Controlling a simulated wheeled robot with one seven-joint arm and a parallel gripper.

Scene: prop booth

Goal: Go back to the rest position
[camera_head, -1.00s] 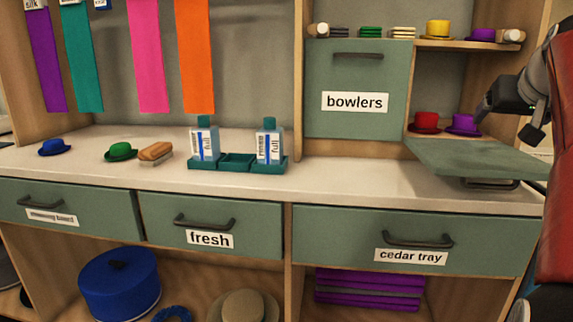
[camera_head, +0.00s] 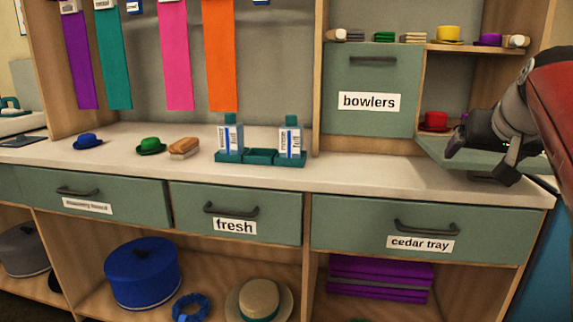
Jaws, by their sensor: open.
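My gripper (camera_head: 478,165) is at the right of the view, in front of the open compartment beside the "bowlers" door. Its jaws are apart, and I see nothing held between them. It hangs over the lowered green flap (camera_head: 432,150) and covers part of it. A red hat (camera_head: 434,121) sits in the compartment, left of my gripper. Only a sliver of a purple hat (camera_head: 464,117) shows beside it; my arm hides the rest.
The "bowlers" door (camera_head: 372,80) is shut, as is the "cedar tray" drawer (camera_head: 340,215). The counter's right part is clear.

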